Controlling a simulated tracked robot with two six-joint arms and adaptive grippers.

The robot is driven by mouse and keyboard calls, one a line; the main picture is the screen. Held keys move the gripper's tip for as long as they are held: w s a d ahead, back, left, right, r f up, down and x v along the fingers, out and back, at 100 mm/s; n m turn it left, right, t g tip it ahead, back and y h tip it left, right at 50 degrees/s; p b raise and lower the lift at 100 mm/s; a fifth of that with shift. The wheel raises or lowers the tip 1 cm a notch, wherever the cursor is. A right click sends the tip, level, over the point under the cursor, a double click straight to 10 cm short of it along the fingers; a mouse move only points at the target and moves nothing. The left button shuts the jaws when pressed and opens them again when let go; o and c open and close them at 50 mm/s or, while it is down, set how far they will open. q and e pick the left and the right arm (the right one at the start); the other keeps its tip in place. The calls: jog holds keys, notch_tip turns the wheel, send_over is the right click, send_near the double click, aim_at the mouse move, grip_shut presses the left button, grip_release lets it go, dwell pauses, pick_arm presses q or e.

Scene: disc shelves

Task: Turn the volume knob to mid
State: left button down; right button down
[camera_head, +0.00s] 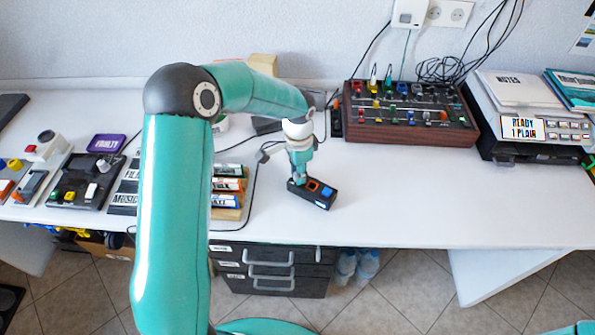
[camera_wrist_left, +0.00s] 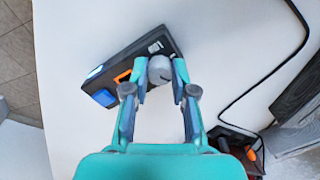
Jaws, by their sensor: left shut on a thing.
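A small black box (camera_head: 322,203) lies on the white table near its front edge, with an orange and a blue square on its top. In the left wrist view the box (camera_wrist_left: 115,68) lies slanted, and a round grey volume knob (camera_wrist_left: 159,66) with a dark mark sits near one end, beside a small white label. My left gripper (camera_head: 298,180) reaches down to the box. In the wrist view its fingers (camera_wrist_left: 160,84) are shut on the knob, one on each side. The knob is hidden by the gripper in the head view. My right gripper is not in view.
A rack of labelled cases (camera_head: 229,187) stands left of the box, with a black cable (camera_head: 254,172) between them. A wood-sided mixer (camera_head: 409,112) stands at the back right. The table right of the box is clear.

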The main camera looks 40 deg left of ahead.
pick_arm(q)
jog(key=c, duration=0.9)
grip_release()
notch_tip(320, 180, up, 12)
jog(key=shift+f, duration=0.1)
jog(key=shift+c, duration=0.2)
